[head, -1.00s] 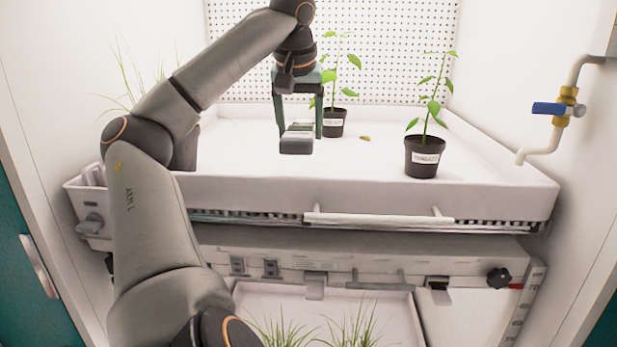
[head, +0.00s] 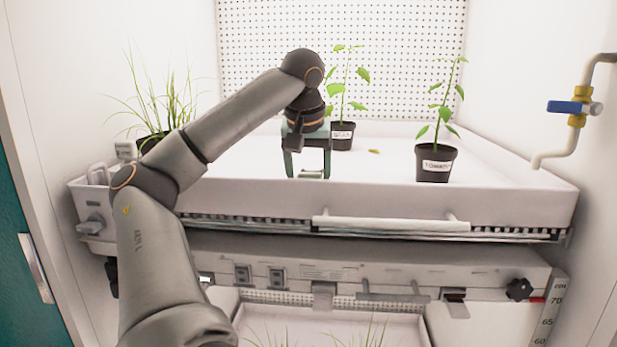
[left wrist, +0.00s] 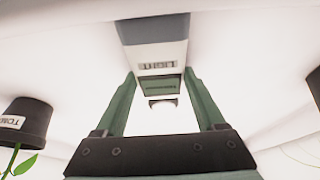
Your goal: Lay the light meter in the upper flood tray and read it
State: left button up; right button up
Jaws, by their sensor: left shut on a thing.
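My left gripper (head: 308,176) points down inside the upper flood tray (head: 400,200), just behind its front wall. It is shut on the light meter, which is a grey and white block marked LIGHT in the left wrist view (left wrist: 158,55). The meter has a dark green display and a white round part at one end, between the green fingers. In the head view only a sliver of the meter shows low between the fingertips. I cannot tell whether it touches the tray floor. The display's reading is not legible. My right gripper is not in view.
A potted tomato (head: 434,163) stands to the right in the tray, another potted plant (head: 342,136) behind the gripper, and a grassy pot (head: 152,143) at the left. A small yellowish leaf (head: 374,151) lies on the tray floor. A blue-handled tap (head: 570,107) is on the right wall.

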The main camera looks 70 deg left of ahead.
pick_arm(q)
jog(key=o, duration=1.6)
jog(key=shift+c, duration=0.2)
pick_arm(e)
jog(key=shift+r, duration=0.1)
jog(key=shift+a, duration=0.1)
pick_arm(q)
jog(key=shift+r, duration=0.15)
jog(key=p+v, duration=0.5)
jog(key=v, duration=0.7)
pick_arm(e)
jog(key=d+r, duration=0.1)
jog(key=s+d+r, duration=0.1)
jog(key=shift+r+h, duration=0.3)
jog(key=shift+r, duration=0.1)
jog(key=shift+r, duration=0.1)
